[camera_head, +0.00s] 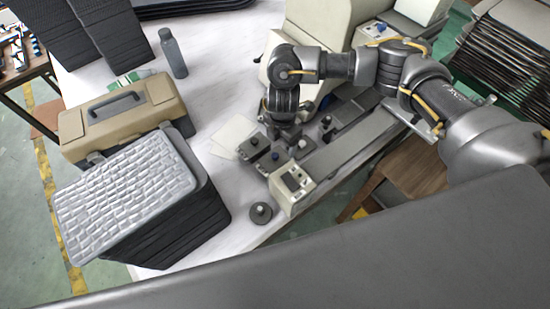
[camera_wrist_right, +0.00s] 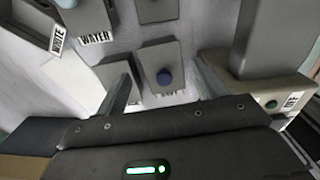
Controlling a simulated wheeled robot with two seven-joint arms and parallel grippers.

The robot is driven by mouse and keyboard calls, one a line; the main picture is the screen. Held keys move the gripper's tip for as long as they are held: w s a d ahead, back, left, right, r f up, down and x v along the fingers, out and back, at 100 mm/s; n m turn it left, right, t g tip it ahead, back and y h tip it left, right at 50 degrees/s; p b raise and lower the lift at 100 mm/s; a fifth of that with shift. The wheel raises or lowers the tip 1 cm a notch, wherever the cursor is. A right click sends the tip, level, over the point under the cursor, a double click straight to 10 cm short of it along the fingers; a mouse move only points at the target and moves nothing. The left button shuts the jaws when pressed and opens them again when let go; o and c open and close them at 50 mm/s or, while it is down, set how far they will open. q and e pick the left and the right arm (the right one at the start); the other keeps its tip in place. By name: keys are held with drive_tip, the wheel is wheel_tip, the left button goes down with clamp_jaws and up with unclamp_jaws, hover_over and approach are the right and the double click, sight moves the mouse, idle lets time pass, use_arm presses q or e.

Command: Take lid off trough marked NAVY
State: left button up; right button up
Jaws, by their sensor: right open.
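In the right wrist view, a small dark grey trough (camera_wrist_right: 148,56) with a lid and round blue knob (camera_wrist_right: 164,77) sits ahead of my right gripper (camera_wrist_right: 162,70). The gripper is open, one finger on each side of this knob, holding nothing. The trough's white label (camera_wrist_right: 170,93) is mostly hidden by the gripper body, so I cannot read it fully. Other labels read WATER (camera_wrist_right: 96,37) and WHITE (camera_wrist_right: 57,39). In the head view, my right gripper (camera_head: 284,138) hangs over the group of small lidded troughs (camera_head: 253,147). My left gripper is not in view.
A pale machine block (camera_head: 292,188) with a grey rail stands right of the troughs. A round grey knobbed piece (camera_head: 261,214) lies near the table's front edge. A tan toolbox (camera_head: 122,117), stacked grey trays (camera_head: 130,190) and a bottle (camera_head: 172,54) stand left.

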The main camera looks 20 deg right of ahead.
sight(281, 154)
drive_tip(key=shift+s+f, duration=0.1)
drive_tip(key=shift+f, duration=0.4)
wheel_tip(281, 154, down, 4)
drive_tip(key=shift+f+p, duration=0.1)
drive_tip(key=shift+p, duration=0.5)
drive_tip(key=shift+c, duration=0.3)
drive_tip(key=c, duration=0.7)
